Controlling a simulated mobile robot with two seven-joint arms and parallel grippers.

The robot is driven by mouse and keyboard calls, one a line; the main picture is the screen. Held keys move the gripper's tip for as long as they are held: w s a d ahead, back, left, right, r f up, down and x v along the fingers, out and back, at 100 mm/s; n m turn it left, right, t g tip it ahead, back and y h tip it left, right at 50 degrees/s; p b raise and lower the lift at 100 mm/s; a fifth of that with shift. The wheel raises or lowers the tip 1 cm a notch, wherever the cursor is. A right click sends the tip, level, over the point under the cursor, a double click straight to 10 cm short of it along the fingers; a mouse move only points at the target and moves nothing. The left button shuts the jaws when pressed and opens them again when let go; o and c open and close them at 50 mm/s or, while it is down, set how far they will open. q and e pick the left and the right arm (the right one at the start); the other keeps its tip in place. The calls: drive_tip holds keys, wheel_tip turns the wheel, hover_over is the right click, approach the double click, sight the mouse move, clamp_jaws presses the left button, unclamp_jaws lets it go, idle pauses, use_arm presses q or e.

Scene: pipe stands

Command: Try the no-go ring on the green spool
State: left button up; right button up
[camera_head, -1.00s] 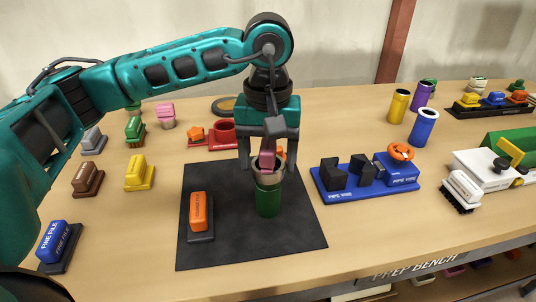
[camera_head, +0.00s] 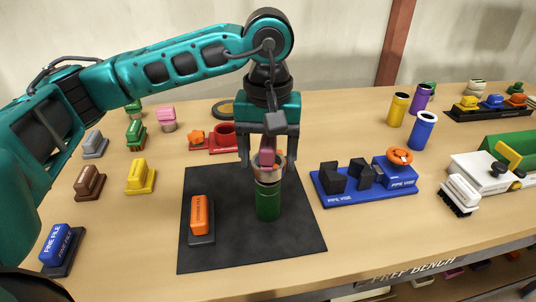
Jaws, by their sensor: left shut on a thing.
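The green spool (camera_head: 268,203) stands upright on the black mat (camera_head: 235,252). My left gripper (camera_head: 268,158) is directly above it, shut on the red grip of a ring gauge, which I take to be the no-go ring (camera_head: 268,174). The pale, metallic ring is at the spool's top. I cannot tell whether it rests on the rim or hangs just above it; the green body below is uncovered. The fingers partly hide the grip. My right gripper is not in view.
An orange file (camera_head: 200,216) lies on the mat's left part. A blue pipe vise (camera_head: 367,184) stands to the right, a red holder (camera_head: 222,137) behind. Yellow (camera_head: 398,110) and blue (camera_head: 422,131) spools stand at the right. Brushes and blocks are at the left.

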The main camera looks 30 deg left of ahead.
use_arm(q)
drive_tip(key=shift+r+p, duration=1.75)
drive_tip(key=shift+r, duration=1.5)
